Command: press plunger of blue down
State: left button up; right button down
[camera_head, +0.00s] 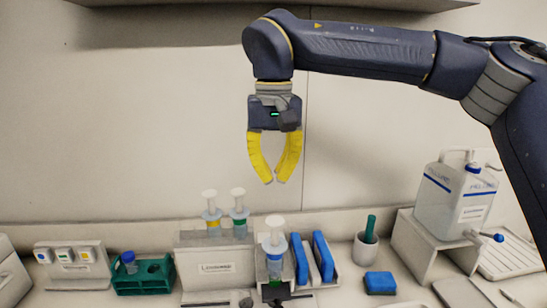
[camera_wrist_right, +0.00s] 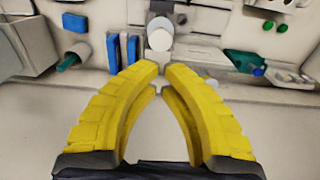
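A syringe with a white plunger (camera_head: 275,222) and a light blue collar (camera_head: 276,247) stands upright in the front holder, its plunger raised. Its round white plunger top also shows in the right wrist view (camera_wrist_right: 160,40), just beyond the fingertips. Two more syringes, one with a yellow band (camera_head: 211,212) and one with a green band (camera_head: 239,212), stand in the rack behind with plungers raised. My right gripper (camera_head: 274,181) points down above the front syringe, apart from it. Its yellow fingertips (camera_wrist_right: 162,68) are together, with nothing between them. My left gripper is not in view.
Blue pads (camera_head: 322,257) stand right of the front syringe. A cup with a green pestle (camera_head: 370,229), a blue block (camera_head: 380,282) and a large bottle (camera_head: 455,200) are further right. A green rack (camera_head: 155,276) with a blue-capped vial (camera_head: 128,258) is left.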

aim_at(274, 216)
notch_tip(274, 216, down, 8)
jog(key=shift+f, duration=0.15)
dwell(0.3)
jog(key=shift+f, duration=0.15)
jog(key=shift+f, duration=0.9)
notch_tip(274, 216, up, 14)
dwell(0.4)
